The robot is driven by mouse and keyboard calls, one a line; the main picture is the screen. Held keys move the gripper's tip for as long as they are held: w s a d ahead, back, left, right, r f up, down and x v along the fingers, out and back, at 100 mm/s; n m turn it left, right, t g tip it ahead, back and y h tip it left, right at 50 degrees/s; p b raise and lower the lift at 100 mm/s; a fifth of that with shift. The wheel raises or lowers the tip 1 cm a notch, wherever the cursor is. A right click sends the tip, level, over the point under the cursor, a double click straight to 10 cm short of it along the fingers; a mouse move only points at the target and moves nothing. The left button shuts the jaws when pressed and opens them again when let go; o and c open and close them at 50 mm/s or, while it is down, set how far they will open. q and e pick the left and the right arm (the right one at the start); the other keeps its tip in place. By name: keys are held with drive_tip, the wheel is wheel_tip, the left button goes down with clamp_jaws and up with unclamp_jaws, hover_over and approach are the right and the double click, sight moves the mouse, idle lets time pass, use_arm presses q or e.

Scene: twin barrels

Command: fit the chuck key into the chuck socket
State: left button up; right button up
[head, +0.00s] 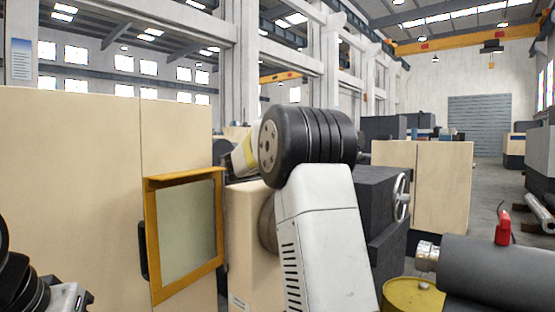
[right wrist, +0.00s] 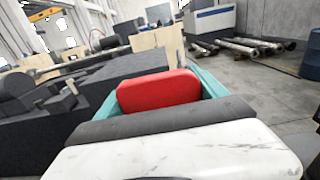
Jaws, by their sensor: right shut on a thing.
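In the right wrist view my right gripper (right wrist: 160,86) has teal fingers and is shut on a red rounded thing (right wrist: 157,93), seemingly the handle of the chuck key. The rest of the key is hidden behind it. In the head view my white and black arm link stands in the middle and hides the right gripper and key. A round brownish-grey part (head: 267,222), perhaps the lathe chuck, shows partly behind that arm. I cannot make out the socket. Only part of my left arm shows at the lower left; its gripper is out of view.
A beige machine cabinet (head: 70,190) with a yellow-framed window (head: 188,235) fills the left. Dark machine parts with a handwheel (head: 401,197) lie right of my arm. A yellow drum (head: 413,298) stands low right. Open floor shows in the right wrist view (right wrist: 262,85).

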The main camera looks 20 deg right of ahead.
drive_tip(key=o, duration=1.5)
drive_tip(key=shift+v, duration=3.9)
